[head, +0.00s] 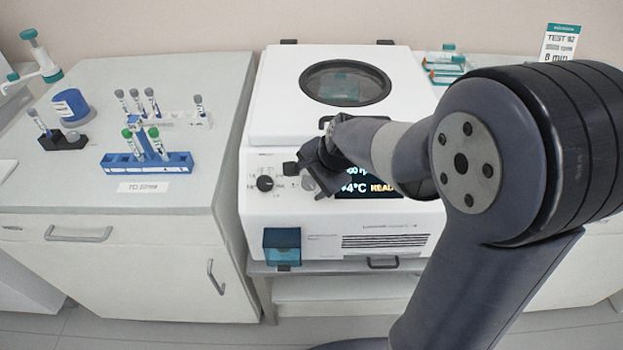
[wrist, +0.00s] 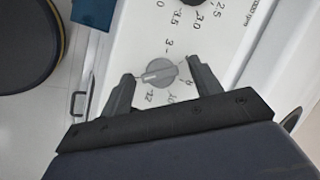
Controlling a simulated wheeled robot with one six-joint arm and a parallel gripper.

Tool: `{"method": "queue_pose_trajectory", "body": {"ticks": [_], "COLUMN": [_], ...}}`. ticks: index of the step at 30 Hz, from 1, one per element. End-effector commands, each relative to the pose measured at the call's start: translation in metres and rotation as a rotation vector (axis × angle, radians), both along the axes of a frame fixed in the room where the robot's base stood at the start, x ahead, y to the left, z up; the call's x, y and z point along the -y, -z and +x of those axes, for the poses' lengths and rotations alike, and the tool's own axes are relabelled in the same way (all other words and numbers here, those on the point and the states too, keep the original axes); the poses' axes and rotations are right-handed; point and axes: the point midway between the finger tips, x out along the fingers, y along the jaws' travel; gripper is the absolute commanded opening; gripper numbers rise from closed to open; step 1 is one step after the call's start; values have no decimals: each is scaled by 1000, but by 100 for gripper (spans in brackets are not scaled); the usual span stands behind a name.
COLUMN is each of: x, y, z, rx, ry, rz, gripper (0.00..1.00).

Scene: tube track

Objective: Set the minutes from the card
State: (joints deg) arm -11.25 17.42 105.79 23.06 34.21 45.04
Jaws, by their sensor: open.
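The card (head: 560,45) stands at the back right; its large bottom line reads "8 min". The white centrifuge (head: 254,215) has a dark knob (head: 265,183) and a grey dial (head: 308,184) partly hidden by my gripper (head: 305,178). In the wrist view the grey dial (wrist: 160,72) lies between the two fingertips of my open gripper (wrist: 160,69). I cannot tell whether the fingers touch it. Its pale pointer mark lies toward the left finger. Printed numbers around it include 3, 8, 10 and 12. The dark knob (wrist: 192,2) shows at the top edge.
The lit display (head: 352,188) is partly covered by my arm. A teal box (head: 282,246) hangs on the machine's lower left front. A blue tube rack (head: 150,163) and other labware stand on the left bench (head: 222,90). The lid is closed.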

Motion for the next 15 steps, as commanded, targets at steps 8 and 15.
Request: {"method": "queue_pose_trajectory", "body": {"ticks": [8,15], "x": [0,0], "y": [0,0], "z": [0,0], "rx": [0,0], "ry": [0,0], "rz": [0,0], "gripper": [48,28]}}
